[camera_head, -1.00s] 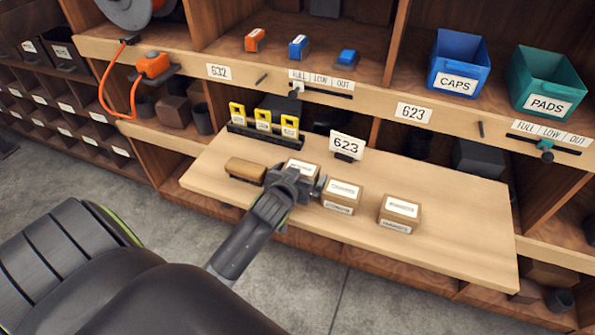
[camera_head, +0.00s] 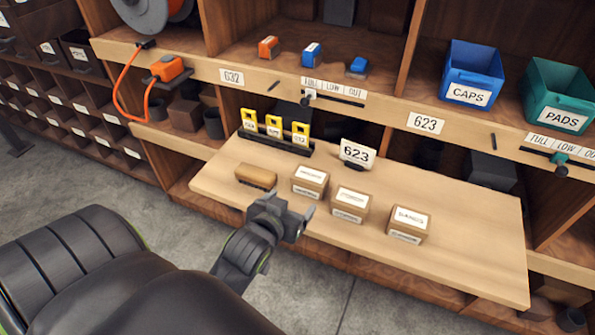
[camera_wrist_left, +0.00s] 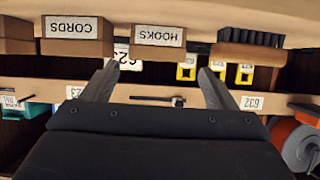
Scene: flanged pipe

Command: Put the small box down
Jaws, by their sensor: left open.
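Three small cardboard boxes with white labels stand in a row on the pulled-out wooden shelf board: a left box (camera_head: 310,181), a middle box (camera_head: 350,204) and a right box (camera_head: 408,224). In the upside-down left wrist view, the left box (camera_wrist_left: 158,52) reads HOOKS and the middle box (camera_wrist_left: 76,48) reads CORDS. My left gripper (camera_head: 291,208) is open and empty, just in front of the left box and apart from it. Its two fingers also show in the wrist view (camera_wrist_left: 157,72), with nothing between them. My right gripper is out of view.
A brown brush (camera_head: 255,176) lies left of the boxes. Behind stand a rack of yellow tags (camera_head: 273,130) and a 623 sign (camera_head: 357,154). Blue CAPS (camera_head: 470,75) and green PADS (camera_head: 556,96) bins sit on the upper shelf. The board's right end is clear.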

